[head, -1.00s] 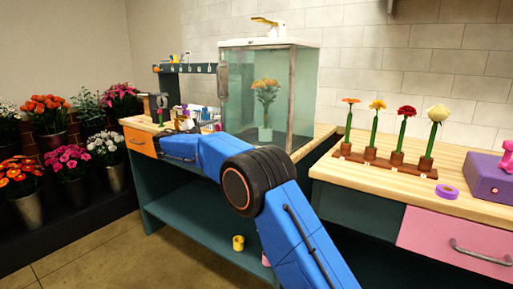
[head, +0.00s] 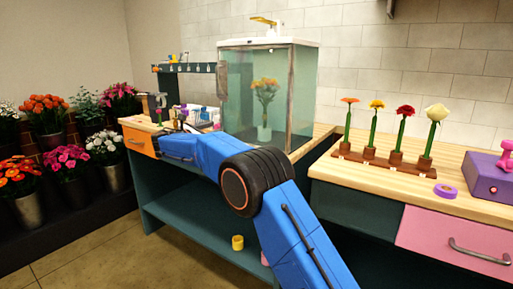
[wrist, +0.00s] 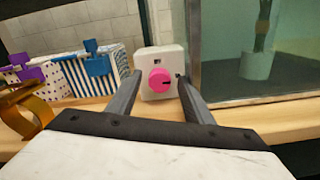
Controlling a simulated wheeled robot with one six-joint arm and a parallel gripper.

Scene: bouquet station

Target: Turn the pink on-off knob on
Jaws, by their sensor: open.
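The pink knob (wrist: 159,79) is on the front of a small white box (wrist: 160,60) on the wooden counter. A dark mark on the knob points to the right. My gripper (wrist: 159,86) is open, with one finger on each side of the knob in the wrist view. Whether either finger touches the knob, I cannot tell. In the head view my gripper is at the far end of my blue arm, small and partly hidden near the left counter; the knob cannot be made out there.
A glass tank (head: 268,95) with a potted flower stands right of the box. A rack of single flowers (head: 380,162) stands on the right counter.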

